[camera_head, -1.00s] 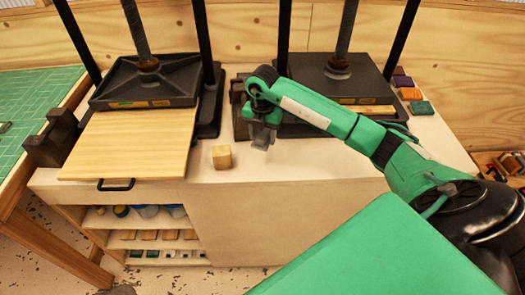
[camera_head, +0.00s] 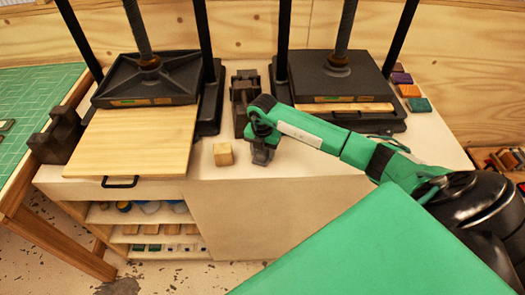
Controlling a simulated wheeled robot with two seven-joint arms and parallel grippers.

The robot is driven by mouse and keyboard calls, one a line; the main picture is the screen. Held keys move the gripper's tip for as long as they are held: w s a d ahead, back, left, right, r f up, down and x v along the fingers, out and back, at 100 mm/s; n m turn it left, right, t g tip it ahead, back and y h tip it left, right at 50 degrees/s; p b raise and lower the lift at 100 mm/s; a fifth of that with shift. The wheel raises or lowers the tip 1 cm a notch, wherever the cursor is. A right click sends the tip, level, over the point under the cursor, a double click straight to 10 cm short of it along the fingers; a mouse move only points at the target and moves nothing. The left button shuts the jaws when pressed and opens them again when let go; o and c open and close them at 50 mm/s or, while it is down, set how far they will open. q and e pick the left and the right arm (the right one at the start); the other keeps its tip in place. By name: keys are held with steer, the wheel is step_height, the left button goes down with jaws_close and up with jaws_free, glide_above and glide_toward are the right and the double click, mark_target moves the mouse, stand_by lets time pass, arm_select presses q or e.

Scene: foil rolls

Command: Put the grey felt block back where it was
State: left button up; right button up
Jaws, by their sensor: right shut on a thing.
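My right gripper (camera_head: 262,153) points down over the pale cabinet top, just right of a small wooden block (camera_head: 223,154). It is shut on a small grey thing at its fingertips, which looks like the grey felt block (camera_head: 260,158). The gripper and the block blend in colour, so the block's outline is hard to make out. I cannot tell whether the block touches the cabinet top. My left gripper is not in view.
Two black presses stand behind, the left one (camera_head: 150,80) with a wooden board (camera_head: 130,140) before it, the right one (camera_head: 340,85) behind my arm. A dark metal stand (camera_head: 244,105) is between them. Coloured blocks (camera_head: 409,90) line the right.

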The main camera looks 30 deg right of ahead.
steer(key=o, duration=0.9)
steer(key=shift+f, duration=0.1)
steer(key=shift+o, duration=0.2)
steer(key=shift+r, duration=0.45)
step_height(320, 180, up, 12)
steer(key=b, duration=0.3)
steer(key=shift+f+b, duration=0.25)
steer(key=shift+b, duration=0.15)
